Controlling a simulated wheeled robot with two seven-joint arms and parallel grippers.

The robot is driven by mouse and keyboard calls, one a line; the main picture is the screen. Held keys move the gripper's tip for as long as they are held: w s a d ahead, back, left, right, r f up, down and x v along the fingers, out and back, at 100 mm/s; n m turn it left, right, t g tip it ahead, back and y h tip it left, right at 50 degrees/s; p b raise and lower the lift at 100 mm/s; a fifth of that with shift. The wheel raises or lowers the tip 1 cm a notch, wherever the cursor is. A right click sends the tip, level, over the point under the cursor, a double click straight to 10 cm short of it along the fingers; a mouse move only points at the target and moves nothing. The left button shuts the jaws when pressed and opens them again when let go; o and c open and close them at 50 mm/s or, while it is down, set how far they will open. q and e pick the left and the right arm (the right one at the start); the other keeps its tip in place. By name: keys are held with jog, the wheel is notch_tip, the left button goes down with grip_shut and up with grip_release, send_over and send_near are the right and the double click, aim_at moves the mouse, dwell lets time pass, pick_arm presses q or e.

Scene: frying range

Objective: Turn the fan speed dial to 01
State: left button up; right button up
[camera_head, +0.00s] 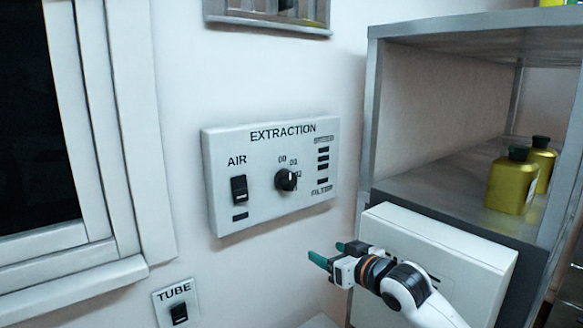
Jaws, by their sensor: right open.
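The fan speed dial (286,180) is a round black knob on the white EXTRACTION panel (262,210) on the wall. My left gripper is out of view.
An AIR rocker switch (239,189) sits left of the dial. A TUBE switch (179,313) is lower on the wall. A metal shelf (430,187) with yellow-green bottles (511,182) and a white box (440,240) stand at right. The wall below the panel is clear.

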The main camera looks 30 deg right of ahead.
aim_at(290, 182)
jog(key=s+a+r+n+t+y+p, duration=0.1)
jog(key=s+a+r+n+t+y, duration=0.15)
jog(key=r, duration=1.25)
jog(key=shift+m+h, duration=0.35)
jog(key=shift+m, duration=0.1)
jog(key=w+p, duration=0.2)
jog(key=w, duration=0.1)
jog(key=w+a+p, duration=0.1)
jog(key=w+p, duration=0.1)
jog(key=w, duration=0.1)
jog(key=w+p, duration=0.2)
jog(key=w, duration=0.2)
jog(key=shift+a+f, duration=0.15)
jog(key=shift+a, duration=0.1)
jog(key=shift+w+f+p, duration=0.2)
jog(key=shift+w+p, duration=0.25)
jog(key=shift+w, duration=0.15)
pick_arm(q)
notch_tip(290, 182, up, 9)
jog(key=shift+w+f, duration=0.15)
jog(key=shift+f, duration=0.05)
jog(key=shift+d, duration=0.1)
pick_arm(e)
jog(key=c, duration=1)
